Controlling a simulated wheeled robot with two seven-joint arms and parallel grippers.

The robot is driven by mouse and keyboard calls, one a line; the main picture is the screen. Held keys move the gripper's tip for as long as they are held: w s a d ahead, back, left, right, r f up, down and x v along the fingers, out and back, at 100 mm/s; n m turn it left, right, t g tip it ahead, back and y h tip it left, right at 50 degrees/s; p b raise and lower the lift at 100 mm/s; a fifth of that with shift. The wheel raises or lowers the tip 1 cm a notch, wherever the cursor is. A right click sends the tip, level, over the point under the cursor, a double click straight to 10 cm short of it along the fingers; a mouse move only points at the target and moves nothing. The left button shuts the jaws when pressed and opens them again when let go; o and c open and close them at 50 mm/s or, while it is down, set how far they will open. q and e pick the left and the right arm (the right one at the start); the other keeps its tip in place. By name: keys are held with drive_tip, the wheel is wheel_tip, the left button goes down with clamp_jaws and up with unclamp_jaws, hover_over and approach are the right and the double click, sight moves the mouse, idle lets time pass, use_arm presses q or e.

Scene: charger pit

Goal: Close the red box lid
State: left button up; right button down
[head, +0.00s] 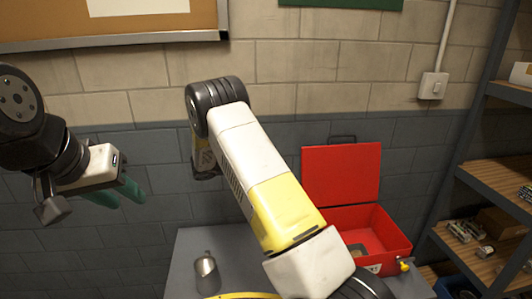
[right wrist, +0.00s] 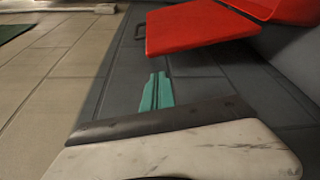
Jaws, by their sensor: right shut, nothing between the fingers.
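The red box (head: 397,243) stands on the grey table at the right, with its lid (head: 340,174) raised upright at the back. A dark handle (head: 342,139) sits on the lid's top edge. In the right wrist view the red lid (right wrist: 205,32) is ahead at upper right, apart from my right gripper (right wrist: 156,80). That gripper's green fingers are shut together and empty; it is hidden in the head view. My left gripper (head: 118,194) is at the left, its green fingers apart and empty, far from the box.
My right arm crosses in front of the table. Shelves (head: 492,184) with small items stand at the right. The block wall is behind, with a switch (head: 433,86).

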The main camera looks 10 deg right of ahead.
sight(295, 153)
drive_tip(key=x, duration=1)
drive_tip(key=shift+a, duration=0.1)
